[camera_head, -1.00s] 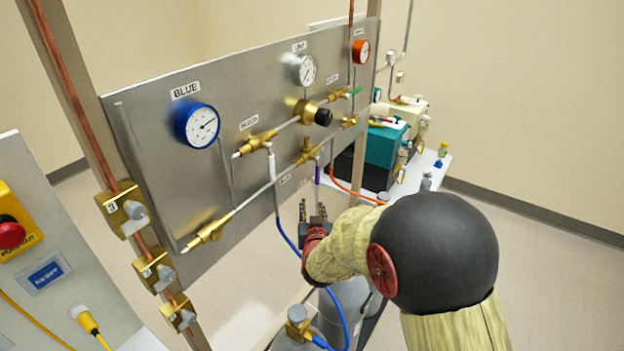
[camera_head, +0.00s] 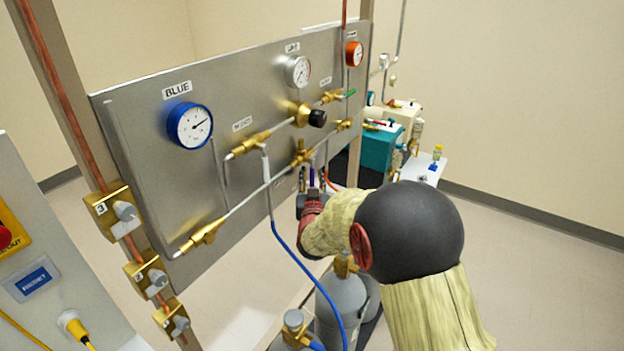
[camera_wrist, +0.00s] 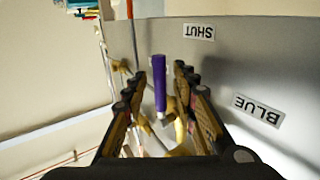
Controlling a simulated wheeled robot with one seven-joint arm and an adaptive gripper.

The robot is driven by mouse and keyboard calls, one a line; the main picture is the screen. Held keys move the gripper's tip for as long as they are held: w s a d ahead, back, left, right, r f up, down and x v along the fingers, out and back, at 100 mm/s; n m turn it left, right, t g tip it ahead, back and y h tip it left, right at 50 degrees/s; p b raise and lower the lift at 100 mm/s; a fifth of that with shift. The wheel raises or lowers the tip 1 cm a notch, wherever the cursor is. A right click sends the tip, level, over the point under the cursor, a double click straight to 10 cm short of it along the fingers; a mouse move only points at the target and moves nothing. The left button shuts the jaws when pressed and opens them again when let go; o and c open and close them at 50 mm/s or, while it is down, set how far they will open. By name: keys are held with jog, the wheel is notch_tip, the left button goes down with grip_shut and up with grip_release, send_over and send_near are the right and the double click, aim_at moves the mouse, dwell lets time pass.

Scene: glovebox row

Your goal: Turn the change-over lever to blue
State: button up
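The change-over lever has a purple handle (camera_head: 312,178) hanging below a brass valve (camera_head: 302,154) on the steel panel. In the wrist view the purple handle (camera_wrist: 159,83) stands between my two fingers, with brass fittings behind it. My gripper (camera_head: 312,186) is open around the handle; I cannot tell whether either finger touches it. In the wrist view my gripper (camera_wrist: 168,72) shows both dark, ridged fingers spread. A label reading BLUE (camera_wrist: 258,110) and one reading SHUT (camera_wrist: 199,31) appear upside down on the panel to the right.
The steel panel (camera_head: 150,165) carries a blue gauge (camera_head: 190,125), a white gauge (camera_head: 298,71), an orange gauge (camera_head: 354,54) and brass pipework. A blue hose (camera_head: 300,263) hangs left of my gripper. Grey cylinders (camera_head: 341,300) stand below. Open floor lies to the right.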

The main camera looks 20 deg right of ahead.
jog(key=shift+c, duration=1.2)
grip_shut()
